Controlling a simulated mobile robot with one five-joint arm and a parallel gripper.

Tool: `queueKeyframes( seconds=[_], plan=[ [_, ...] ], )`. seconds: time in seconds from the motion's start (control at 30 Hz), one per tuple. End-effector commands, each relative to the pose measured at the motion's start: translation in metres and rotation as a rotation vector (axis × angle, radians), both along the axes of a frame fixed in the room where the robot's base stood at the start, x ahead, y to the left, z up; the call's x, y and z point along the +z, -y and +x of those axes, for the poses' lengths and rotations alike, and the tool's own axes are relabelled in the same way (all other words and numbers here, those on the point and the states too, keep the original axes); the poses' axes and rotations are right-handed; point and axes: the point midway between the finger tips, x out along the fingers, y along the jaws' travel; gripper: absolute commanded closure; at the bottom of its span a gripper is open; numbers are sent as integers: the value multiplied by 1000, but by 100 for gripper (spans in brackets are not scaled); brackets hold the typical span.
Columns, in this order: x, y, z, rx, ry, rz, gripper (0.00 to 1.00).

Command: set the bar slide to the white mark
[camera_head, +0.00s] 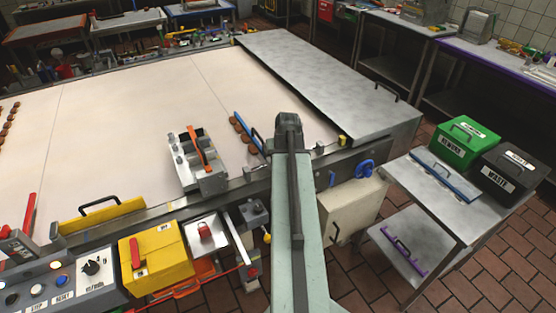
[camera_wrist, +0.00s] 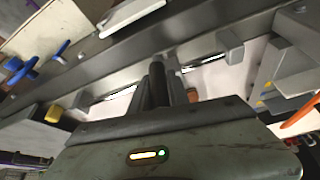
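My gripper (camera_head: 287,125) reaches over the near edge of the pale belt, and its fingers are hidden behind my arm in the head view. In the wrist view my dark fingers (camera_wrist: 167,85) point at the metal rail (camera_wrist: 110,72) and look close together. I cannot tell whether anything is between them. A blue bar (camera_head: 241,124) with a black handle lies on the belt just left of my gripper, beside several brown biscuits. I cannot identify the bar slide or the white mark for certain. A small grey block (camera_wrist: 230,46) sits on the rail beside my fingers.
A grey fixture with an orange lever (camera_head: 194,147) stands left on the belt. A yellow-topped knob (camera_head: 343,141) and blue handwheel (camera_head: 364,168) are right of my arm. A yellow box (camera_head: 156,262) is front left; green (camera_head: 468,143) and black (camera_head: 514,170) bins are right.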

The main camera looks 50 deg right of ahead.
Motion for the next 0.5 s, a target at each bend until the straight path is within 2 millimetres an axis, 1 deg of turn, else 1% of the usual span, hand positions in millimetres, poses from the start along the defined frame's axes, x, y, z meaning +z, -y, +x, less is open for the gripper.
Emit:
queueKeyframes(
  seconds=[0.03,0.07,0.33,0.43,0.5],
  plan=[
    [1,1,1,-1,2,-1,63],
    [0,2,0,-2,1,0,59],
    [1,2,-1,-3,1,0,59],
    [6,1,-2,-3,2,0,59],
    [15,-1,-4,-3,2,0,59]
  ],
)
